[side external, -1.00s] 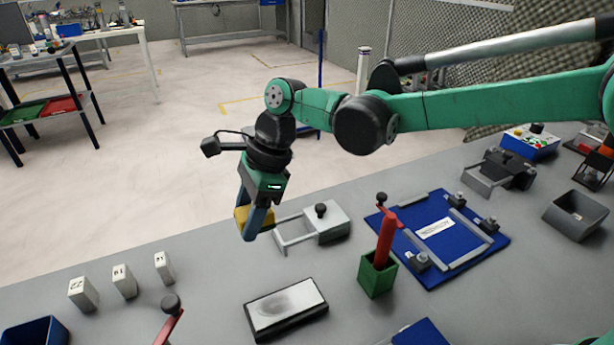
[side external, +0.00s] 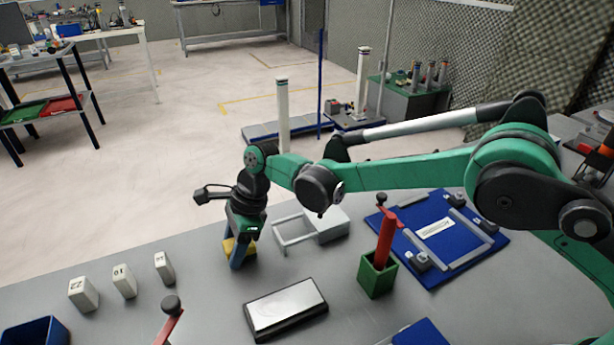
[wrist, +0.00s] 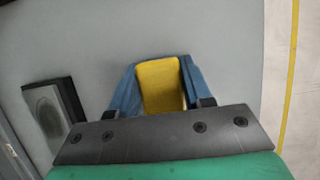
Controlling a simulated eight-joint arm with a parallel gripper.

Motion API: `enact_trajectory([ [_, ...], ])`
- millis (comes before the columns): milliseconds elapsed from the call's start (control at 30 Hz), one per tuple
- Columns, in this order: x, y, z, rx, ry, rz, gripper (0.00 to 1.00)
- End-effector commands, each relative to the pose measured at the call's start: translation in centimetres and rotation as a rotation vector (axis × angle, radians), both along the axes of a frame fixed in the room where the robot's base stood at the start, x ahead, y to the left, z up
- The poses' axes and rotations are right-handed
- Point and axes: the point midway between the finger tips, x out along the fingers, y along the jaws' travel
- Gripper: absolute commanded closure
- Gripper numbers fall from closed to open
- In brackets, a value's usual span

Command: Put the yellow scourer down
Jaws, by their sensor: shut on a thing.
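The yellow scourer (side external: 230,246) is between the blue fingers of my gripper (side external: 238,258) in the side external view. It also shows in the wrist view (wrist: 161,85), with a blue finger on each side of it. My gripper is shut on the scourer and points down, low over the grey table, near its far edge. I cannot tell whether the scourer touches the table top. The fingers hide part of it.
A black block with a pale top (side external: 286,308) lies nearer the camera. A grey metal bracket (side external: 312,226) stands right of my gripper. White numbered blocks (side external: 123,281) stand to the left. A green holder with a red tool (side external: 377,273) is further right. Bare table surrounds my gripper.

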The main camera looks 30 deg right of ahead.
Motion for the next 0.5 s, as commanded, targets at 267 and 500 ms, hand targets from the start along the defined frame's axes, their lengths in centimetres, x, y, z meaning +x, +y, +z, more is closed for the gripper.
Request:
enact_trajectory([
  [267, 0.01, 0.00, -0.16, 0.000, 0.000, 0.000, 1.00],
  [500, 0.00, 0.00, -0.26, 0.000, 0.000, 0.000, 0.24],
])
